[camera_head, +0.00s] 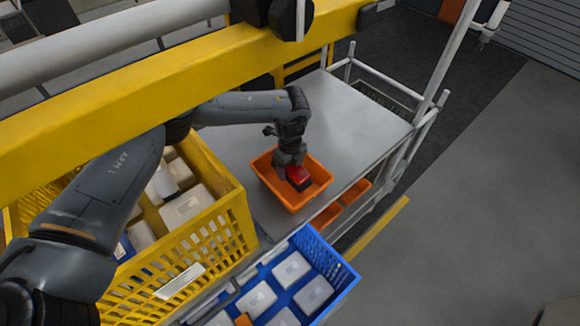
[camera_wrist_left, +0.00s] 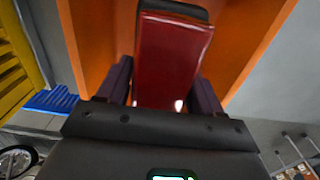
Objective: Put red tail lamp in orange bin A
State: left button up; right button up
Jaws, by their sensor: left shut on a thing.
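The red tail lamp (camera_head: 299,177) has a red face and a dark base. My left gripper (camera_head: 287,168) is shut on it, inside or just over the orange bin (camera_head: 318,193) on the grey table. In the left wrist view the lamp (camera_wrist_left: 172,60) sits between the two fingers of my left gripper (camera_wrist_left: 165,90), with the orange bin's floor and walls (camera_wrist_left: 245,40) around it. I cannot tell whether the lamp touches the bin floor. No letter A is readable on the bin. My right gripper is not in view.
A yellow crate (camera_head: 235,215) with white and blue items stands left of the bin. A blue crate (camera_head: 345,280) with several white boxes is below it. Smaller orange bins (camera_head: 355,193) hang under the table's right edge. The table (camera_head: 345,115) behind the bin is clear.

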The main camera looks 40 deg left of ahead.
pick_arm(q)
jog(key=shift+f, duration=0.3)
jog(key=o, duration=1.3)
jog(key=shift+o, duration=0.2)
notch_tip(320, 180, up, 13)
jog(key=shift+p, duration=0.4)
jog(key=shift+r, duration=0.2)
